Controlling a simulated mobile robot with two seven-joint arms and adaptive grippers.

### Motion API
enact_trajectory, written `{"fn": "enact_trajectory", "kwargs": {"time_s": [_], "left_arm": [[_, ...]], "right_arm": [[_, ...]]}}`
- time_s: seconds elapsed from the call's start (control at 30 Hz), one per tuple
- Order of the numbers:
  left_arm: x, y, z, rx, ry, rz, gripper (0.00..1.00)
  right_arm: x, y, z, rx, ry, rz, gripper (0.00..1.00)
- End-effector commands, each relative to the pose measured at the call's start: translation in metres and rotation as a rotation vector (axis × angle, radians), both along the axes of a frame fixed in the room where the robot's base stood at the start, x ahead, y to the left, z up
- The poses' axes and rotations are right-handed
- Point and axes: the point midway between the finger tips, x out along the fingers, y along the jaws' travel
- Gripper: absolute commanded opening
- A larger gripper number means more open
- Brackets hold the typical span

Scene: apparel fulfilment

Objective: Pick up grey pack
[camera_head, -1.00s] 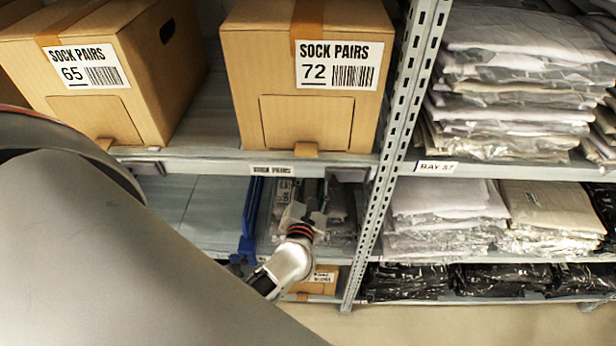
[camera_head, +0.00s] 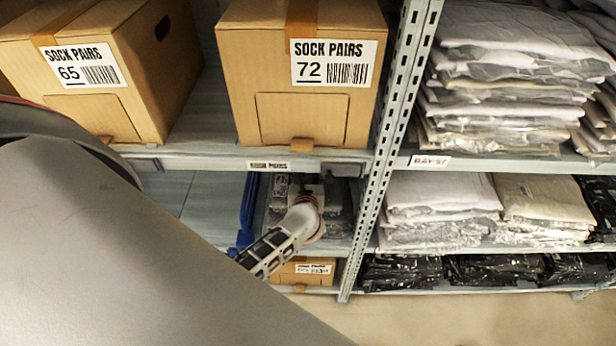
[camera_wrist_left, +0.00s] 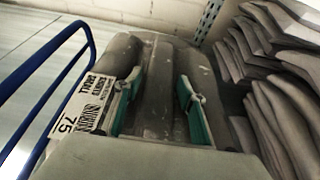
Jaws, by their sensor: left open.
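In the left wrist view, a dark grey pack (camera_wrist_left: 158,52) in clear wrap lies between the fingers of my left gripper (camera_wrist_left: 160,82). A white label with a barcode and "75" (camera_wrist_left: 85,105) sits at its left, partly behind a finger. The gripper is open, with teal pads on either side of the grey material; I cannot tell whether they touch it. In the head view, my left gripper (camera_head: 302,188) reaches into the lower shelf bay, and the grey packs (camera_head: 336,212) there are mostly hidden by it and the arm.
A blue rail (camera_head: 247,210) stands left of the packs. Folded grey packs (camera_wrist_left: 265,60) are stacked close on the right in the wrist view. The shelf board with sock boxes (camera_head: 210,160) is above; a perforated upright (camera_head: 385,170) is to the right. The shelf left of the rail is bare.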

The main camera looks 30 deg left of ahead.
Motion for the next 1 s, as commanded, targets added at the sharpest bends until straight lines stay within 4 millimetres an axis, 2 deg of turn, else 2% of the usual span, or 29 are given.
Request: {"fn": "enact_trajectory", "kwargs": {"time_s": [0.23, 0.27, 0.4, 0.77, 1.0], "left_arm": [[0.002, 0.001, 0.0, 0.001, -0.001, 0.0, 0.4], [0.002, 0.001, 0.0, 0.001, -0.001, 0.0, 0.35], [0.002, 0.001, 0.0, 0.001, -0.001, 0.0, 0.0], [0.002, 0.001, 0.003, 0.001, -0.002, 0.0, 0.0], [0.002, 0.001, 0.023, -0.001, -0.004, 0.0, 0.0]], "right_arm": [[0.001, -0.001, 0.001, -0.002, -0.002, 0.0, 0.0], [0.001, -0.001, 0.001, -0.002, -0.002, 0.0, 0.0], [0.0, -0.001, 0.0, -0.002, -0.002, 0.0, 0.0], [-0.001, -0.001, -0.002, -0.003, 0.005, 0.0, 0.0], [-0.001, -0.001, 0.003, -0.003, 0.003, 0.001, 0.0]]}}
